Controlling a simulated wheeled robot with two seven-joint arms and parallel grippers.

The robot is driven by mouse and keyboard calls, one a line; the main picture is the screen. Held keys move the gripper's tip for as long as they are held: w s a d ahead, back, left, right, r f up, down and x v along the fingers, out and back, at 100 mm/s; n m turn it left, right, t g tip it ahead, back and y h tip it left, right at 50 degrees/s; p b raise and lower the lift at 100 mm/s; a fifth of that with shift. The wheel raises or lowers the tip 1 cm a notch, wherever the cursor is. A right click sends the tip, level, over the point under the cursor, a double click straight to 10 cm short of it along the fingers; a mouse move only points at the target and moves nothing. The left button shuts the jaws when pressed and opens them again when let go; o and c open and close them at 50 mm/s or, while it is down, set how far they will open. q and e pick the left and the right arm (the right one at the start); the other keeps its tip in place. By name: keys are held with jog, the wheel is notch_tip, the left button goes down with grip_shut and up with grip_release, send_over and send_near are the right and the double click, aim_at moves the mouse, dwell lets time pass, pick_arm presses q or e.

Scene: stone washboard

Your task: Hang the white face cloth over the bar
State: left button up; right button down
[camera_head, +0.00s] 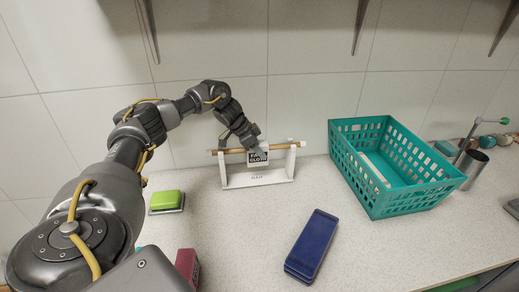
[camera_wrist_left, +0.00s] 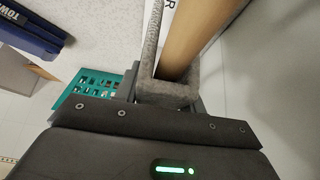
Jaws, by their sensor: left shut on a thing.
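The bar lies across a white stand (camera_head: 258,178) against the wall. My left gripper (camera_head: 251,141) is at the bar from above, shut on the cloth. In the left wrist view the cloth's greyish, textured edge (camera_wrist_left: 168,94) sits around the bar (camera_wrist_left: 187,42), with sides on both sides of it. The fingertips are largely hidden there. My right gripper is not in view.
A teal basket (camera_head: 354,166) with things inside stands right of the stand. A blue folded towel (camera_head: 311,244) lies in front, a green block (camera_head: 167,200) at left, and a dark red block (camera_head: 187,266) nearer. A metal cup (camera_head: 472,169) stands far right.

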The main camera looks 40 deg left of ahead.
pick_arm(q)
jog(key=o, duration=1.1)
jog(key=shift+o, duration=0.2)
jog(key=b+v, duration=0.1)
jog(key=v, duration=1)
jog(key=shift+d+b, duration=0.1)
jog(key=shift+b, duration=0.3)
jog(key=shift+w+f, duration=0.1)
jog(key=p+x, duration=0.2)
jog(key=x, duration=0.8)
jog(key=shift+w+d+f, duration=0.1)
jog(key=shift+w+f, duration=0.05)
jog(key=shift+f, duration=0.15)
jog(key=shift+r, duration=0.2)
